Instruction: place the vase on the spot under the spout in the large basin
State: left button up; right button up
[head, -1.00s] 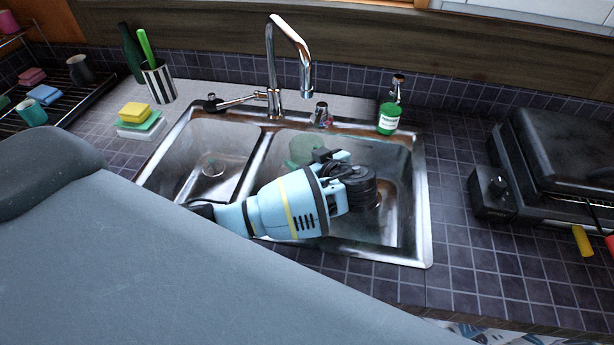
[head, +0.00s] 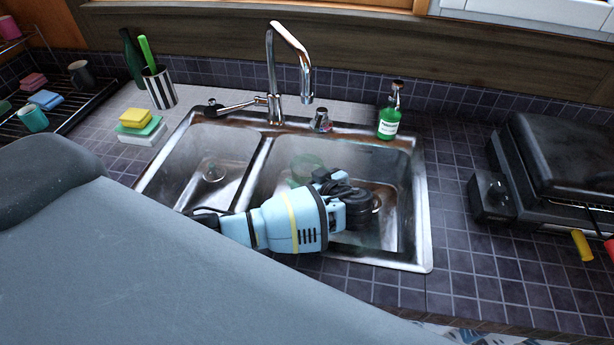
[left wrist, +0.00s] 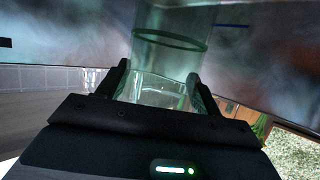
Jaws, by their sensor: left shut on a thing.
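My left gripper (head: 362,207) reaches over the large right-hand basin (head: 413,200) of the steel sink. It is shut on the vase (left wrist: 160,92), a clear greenish glass piece between the two fingers in the left wrist view. In the head view the vase is mostly hidden by the gripper, with only a faint green tint below it. The spout (head: 307,90) hangs from the chrome tap above the basin. A translucent green round patch (head: 306,166) shows in the basin below the spout, left of the gripper's fingers. My right gripper is not in view.
The smaller basin (head: 208,160) is on the left. A green soap bottle (head: 389,122) stands behind the large basin. Sponges (head: 138,119) and a striped cup (head: 160,88) are at left; a black grill (head: 560,160) is at right.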

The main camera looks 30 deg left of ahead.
pick_arm(q)
jog(key=o, duration=1.9)
jog(key=shift+f, duration=0.15)
jog(key=shift+c, duration=0.2)
jog(key=shift+r, duration=0.3)
jog(key=v, duration=0.7)
jog(key=shift+d, duration=0.25)
jog(key=shift+s, duration=0.15)
